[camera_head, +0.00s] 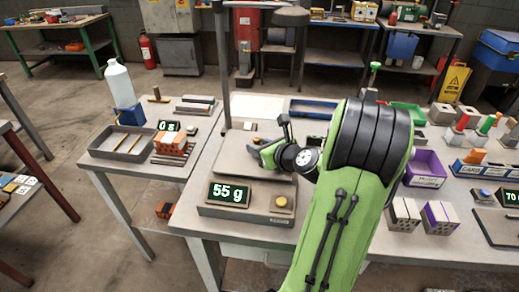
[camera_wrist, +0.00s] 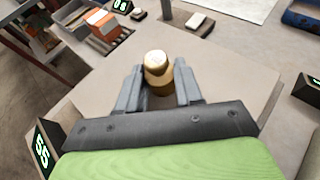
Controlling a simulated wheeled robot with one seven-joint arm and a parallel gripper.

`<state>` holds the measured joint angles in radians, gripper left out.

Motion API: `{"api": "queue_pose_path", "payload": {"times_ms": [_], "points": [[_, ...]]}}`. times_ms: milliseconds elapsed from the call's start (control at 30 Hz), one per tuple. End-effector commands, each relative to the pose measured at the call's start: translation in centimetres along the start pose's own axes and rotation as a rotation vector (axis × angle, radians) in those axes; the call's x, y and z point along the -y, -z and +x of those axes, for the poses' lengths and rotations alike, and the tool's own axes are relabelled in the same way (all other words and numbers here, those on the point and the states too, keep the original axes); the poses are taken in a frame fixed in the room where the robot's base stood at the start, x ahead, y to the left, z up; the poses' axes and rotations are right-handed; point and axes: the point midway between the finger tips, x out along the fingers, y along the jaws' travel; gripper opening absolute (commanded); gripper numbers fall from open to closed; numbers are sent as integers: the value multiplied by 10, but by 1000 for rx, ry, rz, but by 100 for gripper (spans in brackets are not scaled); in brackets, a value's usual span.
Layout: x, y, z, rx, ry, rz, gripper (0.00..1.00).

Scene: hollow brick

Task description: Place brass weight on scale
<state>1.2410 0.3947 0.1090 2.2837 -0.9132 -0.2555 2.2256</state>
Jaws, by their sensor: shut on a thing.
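The brass weight (camera_wrist: 157,65) is a small golden cylinder with a rounded top, upright between the fingers of my gripper (camera_wrist: 158,88) in the wrist view. My gripper is shut on it, low over the grey plate (camera_wrist: 225,95) of the scale. In the head view my gripper (camera_head: 262,150) is above the same scale (camera_head: 262,217), and the weight is mostly hidden by the fingers. The scale's display (camera_head: 229,194) reads 55 g. I cannot tell whether the weight touches the plate.
Another scale at left shows 0 g (camera_head: 169,126) beside an orange hollow brick (camera_head: 171,144). A grey tray (camera_head: 103,152), a clear bottle (camera_head: 120,84) and a blue holder (camera_head: 130,116) are nearby. A purple bin (camera_head: 425,169) and hollow bricks (camera_head: 403,214) stand to the right.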

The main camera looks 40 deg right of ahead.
Motion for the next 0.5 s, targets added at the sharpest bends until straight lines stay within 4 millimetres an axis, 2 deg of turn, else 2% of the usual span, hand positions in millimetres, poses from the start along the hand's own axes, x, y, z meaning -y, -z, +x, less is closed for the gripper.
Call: {"api": "queue_pose_path", "payload": {"times_ms": [100,133,300,500], "points": [[0,2,1,1,-1,0,0],[0,3,1,-1,0,1,37],[0,2,1,0,0,0,61],[0,2,1,0,-1,0,61]]}}
